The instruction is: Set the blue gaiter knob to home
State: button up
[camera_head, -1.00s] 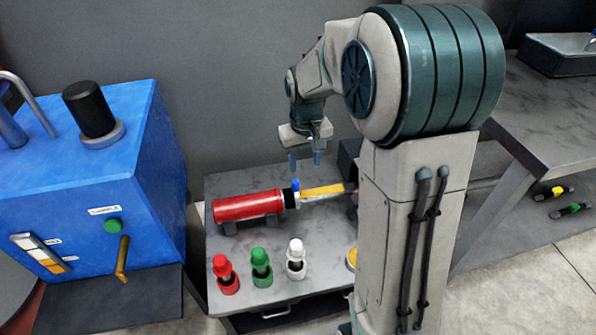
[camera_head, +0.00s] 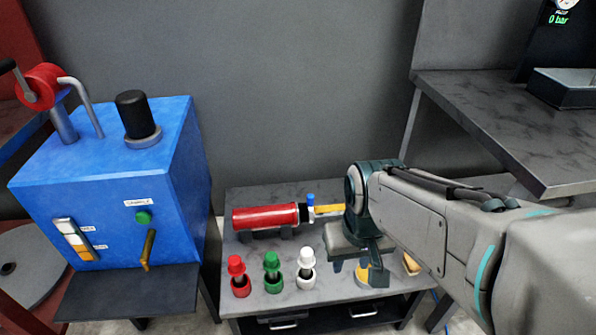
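Red (camera_head: 238,276), green (camera_head: 272,272) and white (camera_head: 306,268) knobs stand upright in dark collars in a row on the low grey table. A small blue piece (camera_head: 310,199) sits at the right end of the red cylinder (camera_head: 265,216). My gripper (camera_head: 351,264) points down above the table, right of the white knob and apart from it. Its fingers look spread, with nothing seen between them. A yellow round part (camera_head: 374,277) shows partly behind it.
A blue machine box (camera_head: 110,190) with a green button, a brass lever and a black top knob stands at left. A grey workbench (camera_head: 500,120) is at right. A yellow rod (camera_head: 328,209) lies beyond the gripper.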

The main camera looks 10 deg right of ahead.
aim_at(310, 202)
jog(key=k, duration=1)
jog(key=z, duration=0.55)
jog(key=i, duration=1.5)
jog(key=u, duration=0.55)
